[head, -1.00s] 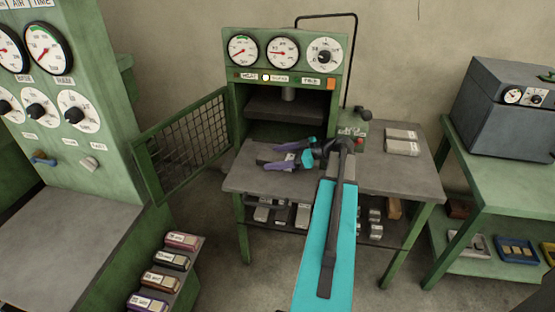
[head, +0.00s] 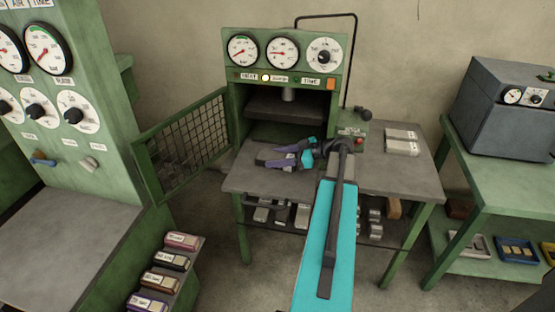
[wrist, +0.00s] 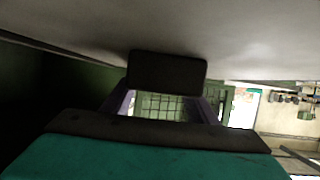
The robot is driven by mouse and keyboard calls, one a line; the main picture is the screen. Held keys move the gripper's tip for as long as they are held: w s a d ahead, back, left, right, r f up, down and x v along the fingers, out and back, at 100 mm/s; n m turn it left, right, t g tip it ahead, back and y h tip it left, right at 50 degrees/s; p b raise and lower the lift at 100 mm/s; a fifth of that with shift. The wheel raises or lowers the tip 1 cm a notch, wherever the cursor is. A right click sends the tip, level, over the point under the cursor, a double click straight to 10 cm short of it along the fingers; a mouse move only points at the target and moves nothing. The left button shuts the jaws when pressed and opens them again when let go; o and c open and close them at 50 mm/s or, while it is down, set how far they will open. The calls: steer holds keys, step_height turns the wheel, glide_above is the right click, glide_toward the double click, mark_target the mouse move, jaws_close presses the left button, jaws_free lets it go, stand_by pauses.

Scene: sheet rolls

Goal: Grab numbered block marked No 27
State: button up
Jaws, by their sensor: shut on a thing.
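My gripper (head: 273,157) has purple fingers and reaches left, low over the grey press table (head: 245,180), in front of the press opening. It is shut on a small block, mostly hidden by the fingers in the head view. Its number cannot be read. In the wrist view, purple fingers of my gripper (wrist: 164,107) stand on both sides of a gap, with a dark rounded piece above it; I cannot tell whether that piece is the block. Two pale grey blocks (head: 402,135) lie on the table's right side; their markings are not legible.
A green mesh gate (head: 185,145) stands open left of the press (head: 290,75). A lever box (head: 350,128) stands behind my wrist. The shelf below holds several blocks (head: 262,211). A rack of labelled blocks (head: 172,260) is at lower left. The table's front left is bare.

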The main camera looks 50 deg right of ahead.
mark_target(277, 157)
steer(key=shift+r, duration=0.15)
steer(key=shift+r+b, duration=0.85)
steer(key=shift+r, duration=0.8)
steer(key=s+a+b, duration=0.1)
steer(key=a, duration=0.2)
steer(key=s+a, duration=0.2)
steer(key=a, duration=0.1)
steer(key=s+a+b, duration=0.1)
steer(key=s+a, duration=0.1)
steer(key=a, duration=0.1)
steer(key=shift+s+r+b, duration=0.25)
steer(key=shift+r+b, duration=0.05)
steer(key=shift+r, duration=0.1)
steer(key=shift+s+a+b, duration=0.1)
steer(key=shift+a+b, duration=0.1)
steer(key=shift+b, duration=0.1)
steer(key=shift+f+b, duration=0.1)
steer(key=shift+b, duration=0.7)
steer(key=shift+b, duration=0.35)
steer(key=a+b, duration=0.1)
steer(key=b, duration=0.4)
steer(key=shift+s, duration=0.35)
steer(key=b, duration=0.2)
steer(key=a+b, duration=0.1)
steer(key=b, duration=0.1)
steer(key=shift+s+a+b, duration=0.1)
steer(key=shift+s+b, duration=0.2)
steer(key=shift+b, duration=0.05)
